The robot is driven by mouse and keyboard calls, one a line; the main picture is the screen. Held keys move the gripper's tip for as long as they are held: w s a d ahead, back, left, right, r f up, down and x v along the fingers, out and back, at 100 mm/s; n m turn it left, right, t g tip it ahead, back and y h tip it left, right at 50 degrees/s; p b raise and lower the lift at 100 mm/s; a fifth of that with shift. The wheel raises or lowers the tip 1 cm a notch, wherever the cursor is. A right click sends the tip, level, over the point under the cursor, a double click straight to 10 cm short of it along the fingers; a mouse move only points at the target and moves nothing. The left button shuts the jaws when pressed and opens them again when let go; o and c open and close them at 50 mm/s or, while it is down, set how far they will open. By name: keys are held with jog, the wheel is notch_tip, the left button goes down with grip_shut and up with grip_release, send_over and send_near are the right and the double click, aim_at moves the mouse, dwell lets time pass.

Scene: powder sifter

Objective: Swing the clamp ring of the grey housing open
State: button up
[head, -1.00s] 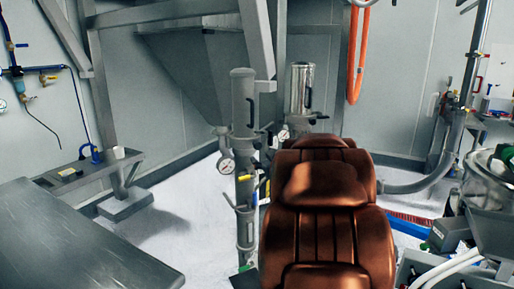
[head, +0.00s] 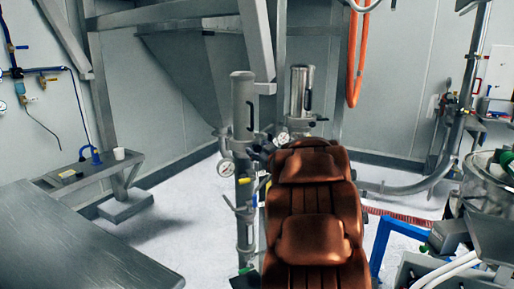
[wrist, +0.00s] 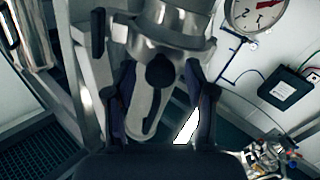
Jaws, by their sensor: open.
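The grey housing (head: 243,105) is an upright dull metal cylinder left of centre in the head view, with a round gauge (head: 226,168) at its lower left. In the wrist view a grey metal band, seemingly the clamp ring (wrist: 165,38), crosses the upper middle. Below it hangs a long metal part (wrist: 145,110) with a dark round knob-like piece. My gripper (wrist: 158,85) is open, with one dark finger on each side of this part. I cannot tell whether either finger touches it.
A shiny cylinder (head: 301,92) stands right of the grey housing. A grey table (head: 70,245) fills the lower left and a wall shelf (head: 95,168) stands behind it. A blue frame (head: 381,240) and cluttered equipment (head: 480,220) are at the right. Floor is free at left centre.

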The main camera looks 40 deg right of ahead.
jog(key=shift+w+d, duration=0.1)
jog(key=shift+w, duration=0.4)
jog(key=shift+c, duration=0.4)
grip_shut()
